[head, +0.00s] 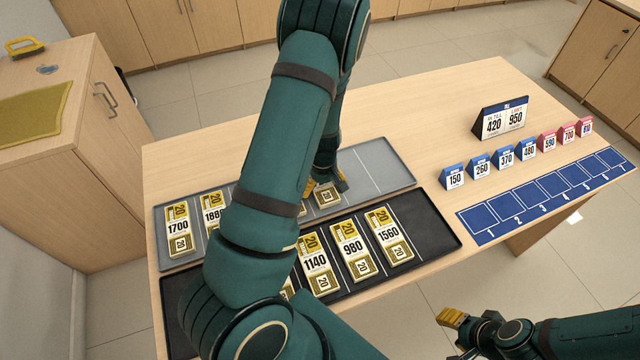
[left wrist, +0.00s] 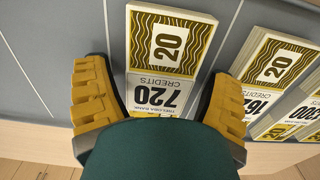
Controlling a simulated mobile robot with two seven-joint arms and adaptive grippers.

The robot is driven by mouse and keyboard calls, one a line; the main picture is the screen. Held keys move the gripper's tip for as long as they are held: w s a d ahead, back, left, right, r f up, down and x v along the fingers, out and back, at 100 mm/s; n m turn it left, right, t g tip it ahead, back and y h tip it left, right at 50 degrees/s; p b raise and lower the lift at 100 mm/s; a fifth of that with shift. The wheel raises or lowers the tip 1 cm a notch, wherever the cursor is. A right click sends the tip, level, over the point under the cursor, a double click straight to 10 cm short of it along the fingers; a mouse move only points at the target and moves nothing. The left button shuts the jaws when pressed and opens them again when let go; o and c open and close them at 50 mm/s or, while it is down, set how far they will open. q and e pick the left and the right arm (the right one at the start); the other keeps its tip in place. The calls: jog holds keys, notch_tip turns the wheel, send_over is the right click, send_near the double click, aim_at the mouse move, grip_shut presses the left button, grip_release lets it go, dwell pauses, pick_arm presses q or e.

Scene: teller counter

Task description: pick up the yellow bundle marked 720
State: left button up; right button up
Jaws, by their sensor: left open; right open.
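The yellow-and-white bundle marked 720 (left wrist: 158,92) lies between the two yellow fingers of my left gripper (left wrist: 160,78) in the left wrist view. Both fingers stand apart from it, with a gap on each side. In the head view the end of a bundle (head: 327,196) shows at my left gripper (head: 325,187) on the grey tray (head: 398,166); its number is hidden there. My left gripper is open and holds nothing. My right gripper (head: 459,334) is open and empty, off the table's front edge at the lower right.
Bundles marked 1700 (head: 178,226) and 1880 (head: 211,214) lie left on the grey tray. Blue and pink number blocks, a sign (head: 500,120) and a blue numbered mat (head: 487,228) are right. My left arm hides the middle.

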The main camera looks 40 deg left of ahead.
pick_arm(q)
jog(key=c, duration=1)
jog(key=shift+r, duration=0.1)
